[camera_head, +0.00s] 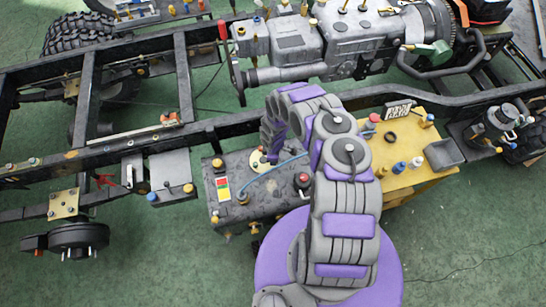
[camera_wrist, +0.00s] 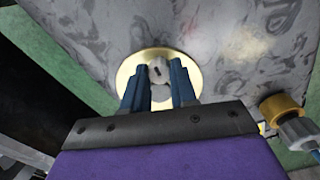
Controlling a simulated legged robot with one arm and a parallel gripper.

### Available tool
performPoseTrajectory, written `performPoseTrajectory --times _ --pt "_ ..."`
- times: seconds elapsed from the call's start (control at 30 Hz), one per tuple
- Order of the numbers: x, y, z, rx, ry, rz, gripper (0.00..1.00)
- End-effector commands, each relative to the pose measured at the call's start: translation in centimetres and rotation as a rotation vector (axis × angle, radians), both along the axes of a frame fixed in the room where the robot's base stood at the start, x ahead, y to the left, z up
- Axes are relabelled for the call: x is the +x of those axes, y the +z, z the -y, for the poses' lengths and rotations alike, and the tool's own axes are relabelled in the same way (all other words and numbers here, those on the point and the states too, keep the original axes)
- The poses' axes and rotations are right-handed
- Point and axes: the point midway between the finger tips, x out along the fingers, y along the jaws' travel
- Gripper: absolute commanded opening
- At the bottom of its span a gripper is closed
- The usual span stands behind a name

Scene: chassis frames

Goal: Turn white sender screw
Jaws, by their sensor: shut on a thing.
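The white sender screw (camera_wrist: 158,72) is a small pale knob with a dark slot. It stands at the middle of a round brass plate (camera_wrist: 127,72) on a worn grey tank (camera_wrist: 95,25) in the wrist view. My gripper (camera_wrist: 157,64) has its dark blue fingers shut on the screw, one on each side. In the head view, the grey tank (camera_head: 238,208) sits beside the chassis rail, and the brass plate (camera_head: 256,167) shows on its top. My arm reaches down there. The screw is too small or hidden to make out in the head view.
A brass fitting with a grey cap (camera_wrist: 283,108) is right of my gripper. A blue hose (camera_head: 272,175) crosses the tank top. A yellow box (camera_head: 405,180) with bottles stands to the right. The black chassis rail (camera_head: 120,147) runs behind.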

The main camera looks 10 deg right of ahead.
Motion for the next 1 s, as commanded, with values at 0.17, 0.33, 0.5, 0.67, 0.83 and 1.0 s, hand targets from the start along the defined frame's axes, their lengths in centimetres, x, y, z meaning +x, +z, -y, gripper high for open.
performPoseTrajectory --times 0.17,0.33,0.5,0.67,0.83,1.0 --pt "0.23 0.14 0.04 0.000 0.077 0.005 0.00" --pt "0.26 0.11 0.04 0.001 0.119 0.005 0.00" --pt "0.27 0.09 0.04 0.001 0.136 0.005 0.00" --pt "0.28 0.08 0.05 0.001 0.137 0.005 0.00" --pt "0.30 0.09 0.06 0.001 0.136 0.005 0.00" --pt "0.24 0.07 0.05 0.000 0.136 0.004 0.42"
